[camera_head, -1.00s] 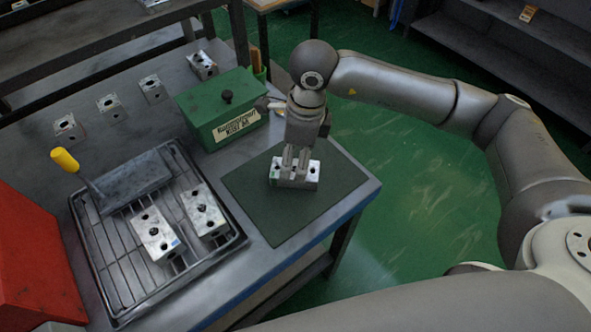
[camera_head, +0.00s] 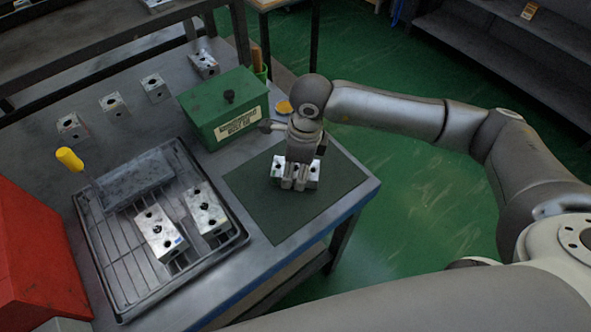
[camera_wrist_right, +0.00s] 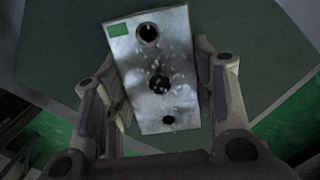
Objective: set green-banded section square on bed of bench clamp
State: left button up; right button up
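The green-banded section is a pale metal block (camera_head: 312,172) with a green patch at its left end, lying on the dark green mat. The right wrist view shows its top face (camera_wrist_right: 155,80), with dark round holes and the green patch. My right gripper (camera_head: 295,178) is down over it and hides its middle. The right fingers (camera_wrist_right: 160,95) stand either side of the block, which sits slightly turned between them; they look close but not clamped. A grey flat body (camera_head: 138,180) with a yellow-tipped handle (camera_head: 70,160), apparently the bench clamp, lies at the tray's back. My left gripper is out of view.
Two similar blocks, one (camera_head: 160,232) with a blue mark and one (camera_head: 207,210) plain, lie on the wire tray (camera_head: 120,315). A green box (camera_head: 215,95) stands behind the mat (camera_head: 258,212). Several blocks line the bench's back left. A red box (camera_head: 35,255) stands front left.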

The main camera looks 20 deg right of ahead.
jog(key=shift+r, duration=0.1)
jog(key=c, duration=0.8)
